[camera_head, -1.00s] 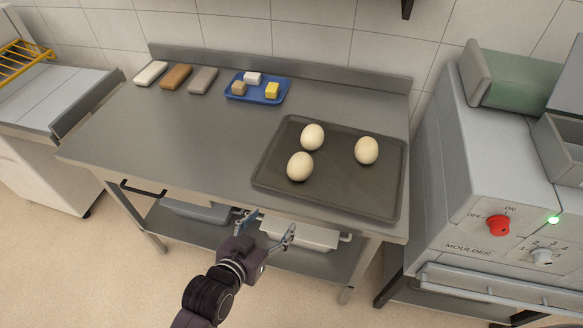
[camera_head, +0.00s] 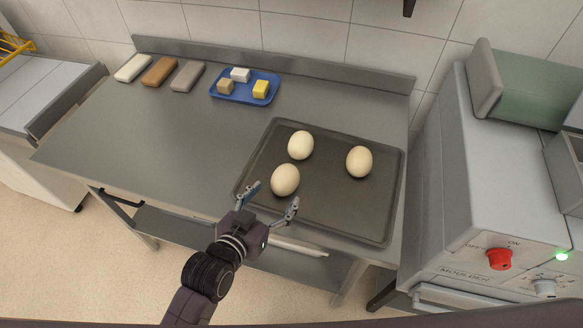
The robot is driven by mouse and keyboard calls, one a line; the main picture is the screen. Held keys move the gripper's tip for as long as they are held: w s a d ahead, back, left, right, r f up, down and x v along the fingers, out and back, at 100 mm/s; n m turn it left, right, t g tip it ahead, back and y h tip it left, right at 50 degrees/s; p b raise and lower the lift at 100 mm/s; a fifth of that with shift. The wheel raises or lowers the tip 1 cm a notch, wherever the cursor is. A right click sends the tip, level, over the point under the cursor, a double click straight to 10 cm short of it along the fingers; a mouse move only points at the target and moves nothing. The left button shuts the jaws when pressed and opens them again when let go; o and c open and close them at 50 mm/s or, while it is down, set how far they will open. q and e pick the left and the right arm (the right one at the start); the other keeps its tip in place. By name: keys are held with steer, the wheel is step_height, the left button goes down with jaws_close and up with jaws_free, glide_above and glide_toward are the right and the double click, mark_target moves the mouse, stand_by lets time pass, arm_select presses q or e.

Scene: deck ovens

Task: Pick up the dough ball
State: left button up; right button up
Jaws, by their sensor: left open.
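Three pale, rounded dough balls rest apart on a dark baking tray (camera_head: 340,215) at the right of the steel table. The front-left dough ball (camera_head: 285,180) is nearest to me, another dough ball (camera_head: 301,145) lies just behind it, and a third dough ball (camera_head: 359,161) lies to the right. My left gripper (camera_head: 272,198) is open and empty. In the picture its fingertips are just below the front-left ball, by the tray's front edge, and one finger lies on each side of the gap. I cannot tell its exact height. My right gripper is out of view.
A blue tray (camera_head: 236,98) with several small blocks stands at the back of the steel table (camera_head: 150,140). Three long bars (camera_head: 160,71) lie at the back left. The moulder machine (camera_head: 440,190) stands close on the right. The table's left-middle is clear.

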mark_target(279, 186)
arm_select(q)
steer(key=shift+w+d, duration=0.1)
steer(key=shift+w, duration=0.15)
steer(key=shift+w+d, duration=0.1)
steer(key=shift+w, duration=0.05)
steer(key=shift+p+x, duration=0.35)
steer(key=shift+x, duration=0.45)
steer(key=x, duration=0.2)
steer(key=p+x, duration=0.1)
steer(key=x, duration=0.1)
steer(key=shift+w+r, duration=0.2)
steer(key=shift+r, duration=0.15)
steer(key=shift+w+d+f, duration=0.15)
steer(key=shift+w+f, duration=0.15)
steer(key=shift+w, duration=0.2)
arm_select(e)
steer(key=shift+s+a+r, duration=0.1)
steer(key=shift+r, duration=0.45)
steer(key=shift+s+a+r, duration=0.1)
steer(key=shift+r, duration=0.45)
arm_select(q)
steer(key=shift+c, duration=1.1)
steer(key=c, duration=1.1)
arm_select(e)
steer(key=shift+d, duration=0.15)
